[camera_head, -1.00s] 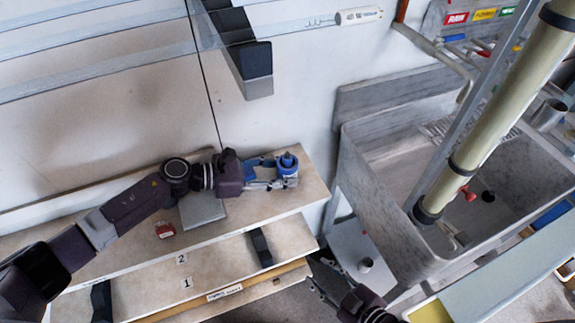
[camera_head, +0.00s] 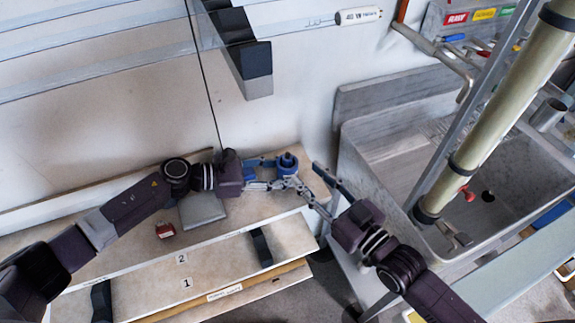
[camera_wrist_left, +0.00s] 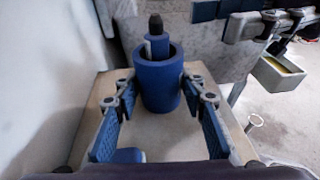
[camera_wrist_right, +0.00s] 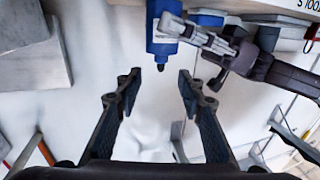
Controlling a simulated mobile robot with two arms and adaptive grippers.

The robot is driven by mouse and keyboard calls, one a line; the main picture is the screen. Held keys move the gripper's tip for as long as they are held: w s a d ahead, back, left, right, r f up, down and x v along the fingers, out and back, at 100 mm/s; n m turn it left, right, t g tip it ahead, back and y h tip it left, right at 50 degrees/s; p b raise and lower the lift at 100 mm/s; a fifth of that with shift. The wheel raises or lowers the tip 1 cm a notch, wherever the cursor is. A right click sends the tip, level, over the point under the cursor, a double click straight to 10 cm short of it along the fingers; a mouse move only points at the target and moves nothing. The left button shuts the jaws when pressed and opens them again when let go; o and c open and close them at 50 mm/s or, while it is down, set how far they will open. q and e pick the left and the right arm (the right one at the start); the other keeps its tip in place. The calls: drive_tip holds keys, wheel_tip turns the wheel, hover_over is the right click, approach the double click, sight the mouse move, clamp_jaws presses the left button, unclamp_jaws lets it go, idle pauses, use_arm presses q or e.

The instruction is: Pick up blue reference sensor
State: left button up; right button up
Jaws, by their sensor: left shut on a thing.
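The blue reference sensor (camera_head: 288,161), with a dark tip, stands upright in a blue cup-like holder (camera_wrist_left: 159,84) at the right end of the top shelf. In the left wrist view the sensor (camera_wrist_left: 157,42) rises from the holder's open top. My left gripper (camera_head: 287,175) is shut on the holder, one finger on each side. My right gripper (camera_head: 316,187) is open and empty, just right of the holder. In the right wrist view the blue body (camera_wrist_right: 163,38) and dark tip are beyond my open right fingers (camera_wrist_right: 158,82). The sensor's lower part is hidden inside the holder.
A grey plate (camera_head: 202,209) and a red padlock-like object (camera_head: 165,230) lie on the shelf to the left. A grey sink (camera_head: 370,190) and a slanted tube (camera_head: 490,115) stand right. The wall is close behind the shelf.

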sight(290, 161)
drive_tip(key=x, duration=0.8)
drive_tip(key=shift+w+a+f, duration=0.1)
drive_tip(key=shift+a+f, duration=0.15)
drive_tip(key=shift+c, duration=0.4)
clamp_jaws()
